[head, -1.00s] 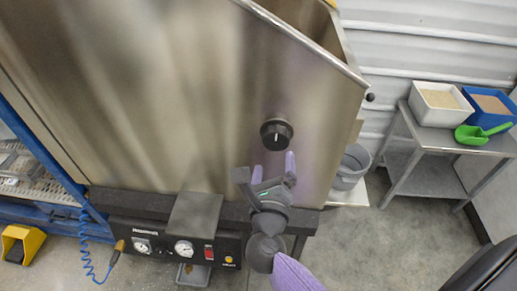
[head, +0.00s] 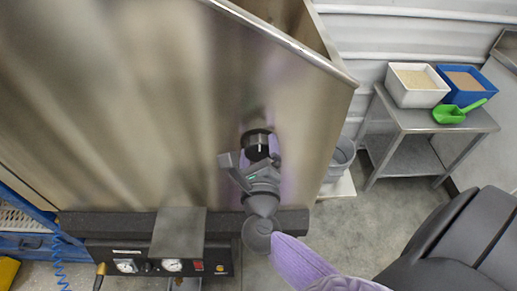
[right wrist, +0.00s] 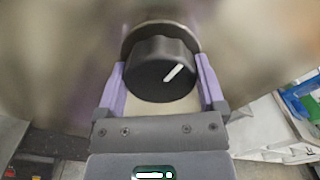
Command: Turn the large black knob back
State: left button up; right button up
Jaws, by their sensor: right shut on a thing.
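The large black knob (head: 257,140) is on the steel front wall of the hopper (head: 190,110). In the right wrist view the knob (right wrist: 160,68) shows close up, with a white pointer line aimed up and to the right. My right gripper (head: 259,153) is at the knob, and its purple fingers (right wrist: 163,82) are on the knob's left and right sides, shut on it. In the head view the gripper covers the lower part of the knob. My left gripper is not in view.
A control panel (head: 210,262) with gauges and a red switch is below the hopper. A grey bucket (head: 338,160) stands right of it. A metal table (head: 415,118) holds a white tray (head: 417,101), a blue tray (head: 484,87) and a green scoop (head: 449,115).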

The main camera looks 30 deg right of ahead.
jog(key=shift+r+n+p, duration=0.2)
jog(key=shift+n+p, duration=1.3)
jog(key=shift+p, duration=0.25)
jog(key=n+p, duration=0.3)
jog(key=n, duration=0.1)
jog(key=shift+f, duration=0.15)
jog(key=shift+f+n+p, duration=0.1)
jog(key=shift+n+p, duration=0.65)
jog(key=shift+n, duration=1.05)
jog(key=shift+f, duration=0.1)
jog(key=o, duration=1)
jog(key=shift+c, duration=0.2)
